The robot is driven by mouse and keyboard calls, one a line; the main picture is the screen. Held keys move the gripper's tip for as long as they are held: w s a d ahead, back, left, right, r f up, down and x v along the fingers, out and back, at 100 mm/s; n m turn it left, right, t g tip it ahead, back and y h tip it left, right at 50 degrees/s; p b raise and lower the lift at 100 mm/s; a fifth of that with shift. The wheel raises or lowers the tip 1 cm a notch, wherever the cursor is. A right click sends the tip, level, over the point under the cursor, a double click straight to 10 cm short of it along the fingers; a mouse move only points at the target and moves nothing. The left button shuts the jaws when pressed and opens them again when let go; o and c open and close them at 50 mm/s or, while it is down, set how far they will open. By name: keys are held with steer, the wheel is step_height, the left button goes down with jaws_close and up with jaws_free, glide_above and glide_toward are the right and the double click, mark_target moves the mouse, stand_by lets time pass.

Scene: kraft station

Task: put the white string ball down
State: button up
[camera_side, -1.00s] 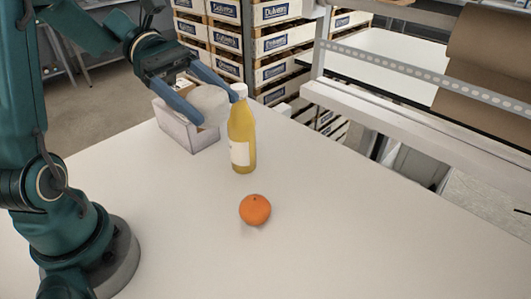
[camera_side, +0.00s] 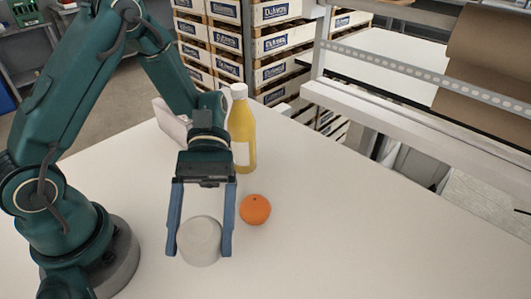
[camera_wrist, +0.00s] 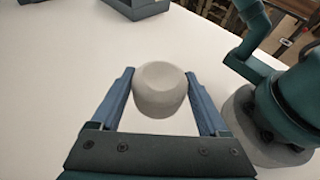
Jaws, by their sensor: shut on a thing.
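The white string ball (camera_side: 199,241) is a pale, round, smooth-looking ball. My gripper (camera_side: 199,250) points down over the front left of the table and is shut on it, with a blue finger on each side. In the wrist view the ball (camera_wrist: 160,88) sits between the fingertips of my gripper (camera_wrist: 162,80). It is at or close above the white table (camera_side: 330,230); I cannot tell whether it touches.
An orange (camera_side: 255,209) lies just right of my gripper. A yellow bottle with a white cap (camera_side: 243,125) stands upright behind my wrist. A pale open box (camera_side: 171,122) is partly hidden behind my arm. The table's right side is clear.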

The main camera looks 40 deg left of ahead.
mark_target(210, 263)
steer(key=d, duration=0.1)
steer(key=s+d+f, duration=0.1)
steer(key=d+f, duration=0.1)
steer(key=shift+s+d+f, duration=0.25)
steer(key=shift+s+d, duration=0.1)
steer(key=shift+f, duration=1.95)
steer(key=shift+f, duration=0.1)
steer(key=o, duration=1.3)
steer(key=shift+c, duration=0.2)
